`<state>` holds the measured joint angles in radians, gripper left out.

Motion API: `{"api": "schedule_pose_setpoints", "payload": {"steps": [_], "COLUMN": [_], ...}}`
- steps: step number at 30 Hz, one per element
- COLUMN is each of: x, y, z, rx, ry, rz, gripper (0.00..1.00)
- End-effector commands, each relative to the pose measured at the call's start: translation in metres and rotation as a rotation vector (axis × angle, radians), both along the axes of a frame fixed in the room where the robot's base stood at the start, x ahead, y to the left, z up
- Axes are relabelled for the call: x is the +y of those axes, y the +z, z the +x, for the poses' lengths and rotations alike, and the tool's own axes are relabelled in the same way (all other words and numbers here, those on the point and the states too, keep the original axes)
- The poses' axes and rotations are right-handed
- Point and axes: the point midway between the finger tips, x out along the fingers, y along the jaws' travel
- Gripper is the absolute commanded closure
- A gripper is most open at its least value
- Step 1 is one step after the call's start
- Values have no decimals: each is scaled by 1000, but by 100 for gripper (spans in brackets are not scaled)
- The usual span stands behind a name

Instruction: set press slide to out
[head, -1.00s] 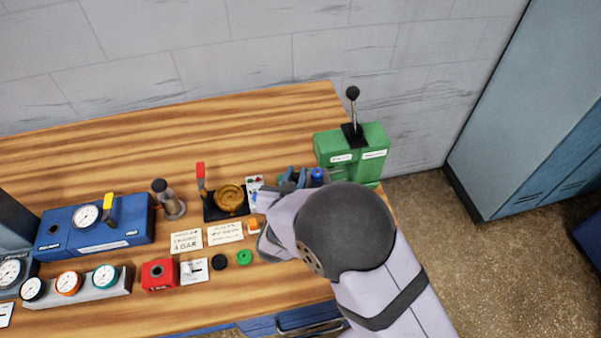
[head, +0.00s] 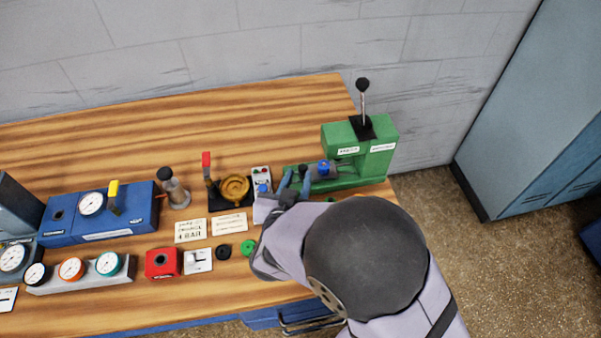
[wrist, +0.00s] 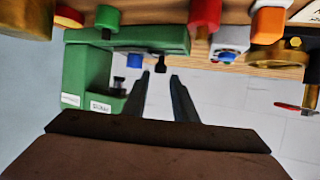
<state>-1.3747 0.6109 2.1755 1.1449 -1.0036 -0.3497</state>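The green press (head: 360,155) stands at the right end of the bench, with a black-knobbed lever upright on top and white labels on its head. A blue piece (head: 323,168) sits on its low green base; it also shows in the wrist view (wrist: 134,61). My gripper (head: 293,184) is at the left end of that base, left of the blue piece. In the wrist view my two fingers (wrist: 161,76) stand apart, with a small black knob (wrist: 160,67) at the base's edge appearing between their tips. I cannot tell whether they touch it. My wrist hides part of the bench.
Left of my gripper are a small button box (head: 261,177) and a brass-coloured dish (head: 234,188) with a red-handled lever. Gauges and a blue unit (head: 85,218) fill the left. The bench behind is clear.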

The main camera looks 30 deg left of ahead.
Motion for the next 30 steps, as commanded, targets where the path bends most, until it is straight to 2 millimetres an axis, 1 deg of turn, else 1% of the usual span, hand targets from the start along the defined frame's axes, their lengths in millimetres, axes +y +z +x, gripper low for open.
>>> {"api": "schedule_pose_setpoints", "payload": {"steps": [4, 12, 13, 14, 17, 20, 22, 26, 27, 30], "x": [-3, -4, -4, -4, 0, 16, 35, 83, 98, 129], "y": [3, 4, 4, 4, 4, 5, 6, 14, 18, 28], "z": [-8, -9, -9, -9, -10, -13, -18, -35, -42, -60], "rx": [-1, 0, 0, 0, 11, 52, 104, 248, 301, 434], "ry": [1, -1, -1, 0, 10, 42, 83, 197, 237, 329], "rz": [0, 0, 0, 0, 12, 51, 97, 196, 223, 254], "gripper": [74, 74, 72, 65, 64, 64, 64, 64, 64, 64]}}
